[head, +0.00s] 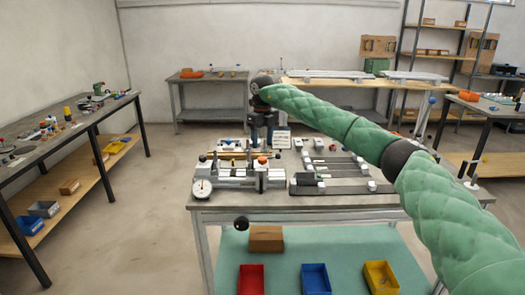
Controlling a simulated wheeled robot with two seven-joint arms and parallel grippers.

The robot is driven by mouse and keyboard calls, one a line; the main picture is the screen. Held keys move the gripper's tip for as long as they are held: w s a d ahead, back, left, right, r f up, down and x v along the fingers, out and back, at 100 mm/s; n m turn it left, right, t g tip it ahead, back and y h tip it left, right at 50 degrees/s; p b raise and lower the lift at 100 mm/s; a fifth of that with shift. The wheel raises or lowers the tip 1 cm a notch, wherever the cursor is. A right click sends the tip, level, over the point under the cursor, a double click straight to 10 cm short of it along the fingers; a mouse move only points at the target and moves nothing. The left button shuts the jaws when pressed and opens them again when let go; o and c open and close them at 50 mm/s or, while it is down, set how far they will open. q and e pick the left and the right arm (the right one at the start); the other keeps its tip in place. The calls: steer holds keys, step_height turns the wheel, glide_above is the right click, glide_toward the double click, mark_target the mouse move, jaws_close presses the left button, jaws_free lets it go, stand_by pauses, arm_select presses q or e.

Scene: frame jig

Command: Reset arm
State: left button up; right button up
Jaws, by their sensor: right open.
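My right arm, in a green padded sleeve, comes in from the right and reaches over the workbench (330,203). My right gripper (262,136) hangs from its end, pointing down above the back of the frame jig (235,178). It is open. I see nothing held in it, though its fingertips are small and dark against the jig. The jig has metal rails, clamps and a round dial gauge (202,188) at its front left. My left gripper is not in view.
Dark bars (335,188) lie on the bench's right half. Below are a cardboard box (266,239) and red (251,279), blue (315,278) and yellow (380,277) bins. A side table (60,148) stands left; the floor between is clear.

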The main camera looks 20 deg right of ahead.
steer(key=shift+r, duration=0.5)
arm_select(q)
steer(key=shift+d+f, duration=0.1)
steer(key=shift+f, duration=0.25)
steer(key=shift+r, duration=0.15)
